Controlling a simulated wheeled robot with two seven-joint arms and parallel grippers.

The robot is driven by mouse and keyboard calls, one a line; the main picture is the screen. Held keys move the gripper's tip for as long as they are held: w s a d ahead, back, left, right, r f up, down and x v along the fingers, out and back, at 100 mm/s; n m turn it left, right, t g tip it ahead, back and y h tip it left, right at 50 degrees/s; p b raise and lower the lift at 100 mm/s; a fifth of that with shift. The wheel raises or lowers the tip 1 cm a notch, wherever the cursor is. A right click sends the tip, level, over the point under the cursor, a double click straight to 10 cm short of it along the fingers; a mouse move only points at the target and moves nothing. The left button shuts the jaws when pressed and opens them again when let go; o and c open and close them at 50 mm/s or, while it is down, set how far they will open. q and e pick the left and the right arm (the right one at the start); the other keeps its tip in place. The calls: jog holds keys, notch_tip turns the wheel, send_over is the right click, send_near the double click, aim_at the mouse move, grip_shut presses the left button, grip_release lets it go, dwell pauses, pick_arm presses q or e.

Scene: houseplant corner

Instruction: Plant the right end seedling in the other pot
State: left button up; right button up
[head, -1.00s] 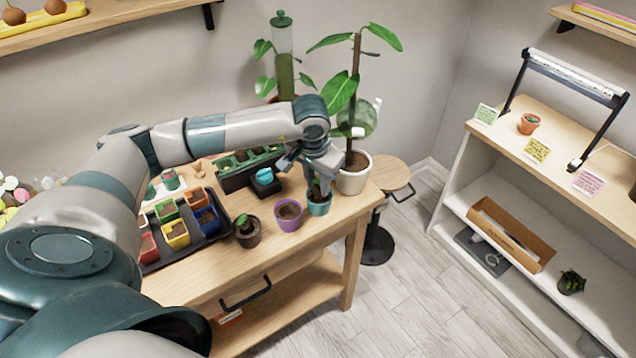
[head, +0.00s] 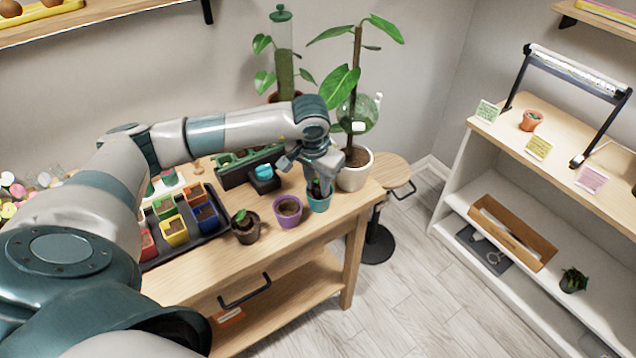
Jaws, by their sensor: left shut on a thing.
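The right end seedling (head: 316,187) stands in a small teal pot (head: 319,203) near the table's right end, mostly hidden by my gripper. My left gripper (head: 318,181) points down into the top of this pot and is shut on the seedling. The seedling's base is still at the pot; I cannot tell whether it is raised. A purple pot (head: 288,215) just left of it holds dark soil and no plant. A dark brown pot (head: 246,233) with a small green seedling (head: 241,215) stands further left. My right gripper is not in view.
A white pot (head: 354,178) with a tall staked plant stands close behind my left gripper. A black tray (head: 215,228) of coloured pots lies left on the wooden table (head: 268,243). A dark box with a turquoise item (head: 264,173) is behind the purple pot.

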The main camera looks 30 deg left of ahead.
aim_at(319, 188)
pick_arm(q)
jog(key=o, duration=1.5)
jog(key=shift+r, duration=0.1)
jog(key=shift+w+a+p+v, duration=0.1)
jog(key=shift+w+p+v, duration=0.2)
jog(key=shift+v, duration=0.85)
jog(key=shift+w+a+p+v, duration=0.15)
jog(key=shift+p+v, duration=0.25)
jog(key=shift+v, duration=0.7)
jog(key=shift+w+p+v, duration=0.2)
jog(key=shift+p+v, duration=0.15)
jog(key=shift+v, duration=0.8)
jog(key=shift+r, duration=0.1)
jog(key=shift+d, duration=0.1)
